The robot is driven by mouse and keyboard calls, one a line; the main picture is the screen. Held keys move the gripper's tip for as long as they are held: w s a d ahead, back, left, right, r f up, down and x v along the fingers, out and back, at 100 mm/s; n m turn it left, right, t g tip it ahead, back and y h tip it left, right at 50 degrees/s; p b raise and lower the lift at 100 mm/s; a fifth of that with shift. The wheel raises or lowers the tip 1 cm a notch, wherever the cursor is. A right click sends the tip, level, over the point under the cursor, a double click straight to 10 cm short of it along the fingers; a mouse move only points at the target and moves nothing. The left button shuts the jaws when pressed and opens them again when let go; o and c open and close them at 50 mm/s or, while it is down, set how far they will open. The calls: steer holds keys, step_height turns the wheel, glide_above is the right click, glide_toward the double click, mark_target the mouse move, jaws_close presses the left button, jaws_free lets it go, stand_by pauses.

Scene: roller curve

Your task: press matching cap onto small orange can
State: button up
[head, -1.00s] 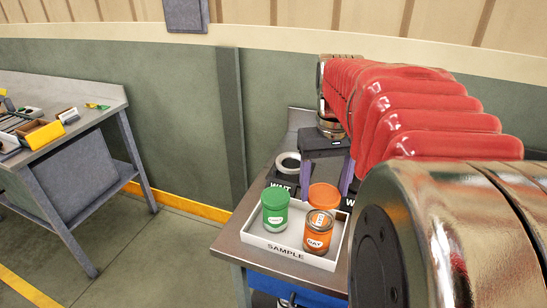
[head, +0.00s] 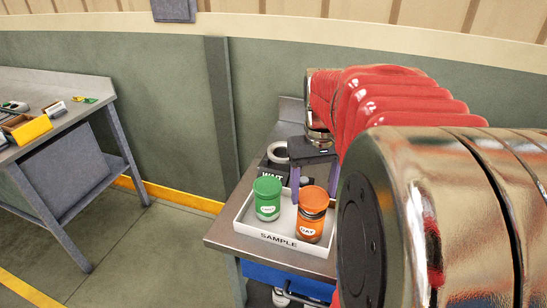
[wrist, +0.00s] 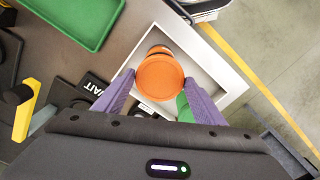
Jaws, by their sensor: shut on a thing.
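The small orange can (head: 309,228) with a white label stands upright in the white SAMPLE tray (head: 262,235). The orange cap (head: 314,198) is over the can's top, lined up or nearly so; I cannot tell whether it is fully seated. My gripper (head: 314,184) comes from behind with its purple fingers on both sides of the cap. In the wrist view, the cap (wrist: 160,77) lies between the fingertips of my gripper (wrist: 163,85), shut on it, and hides most of the can.
A green can with a green cap (head: 267,198) stands left of the orange can in the tray, close to my finger in the wrist view. A black WAIT block (head: 272,172) and a pale ring (head: 278,152) are behind. A green tray (wrist: 75,15) shows in the wrist view.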

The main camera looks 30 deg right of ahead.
mark_target(314, 197)
steer(key=shift+f, duration=1)
steer(key=shift+s, duration=0.1)
stand_by(1.0)
steer(key=shift+f, duration=0.65)
stand_by(1.4)
steer(key=o, duration=1.1)
steer(key=o, duration=0.4)
steer(key=shift+c, duration=0.2)
steer(key=shift+r, duration=1.6)
steer(key=shift+r, duration=3.45)
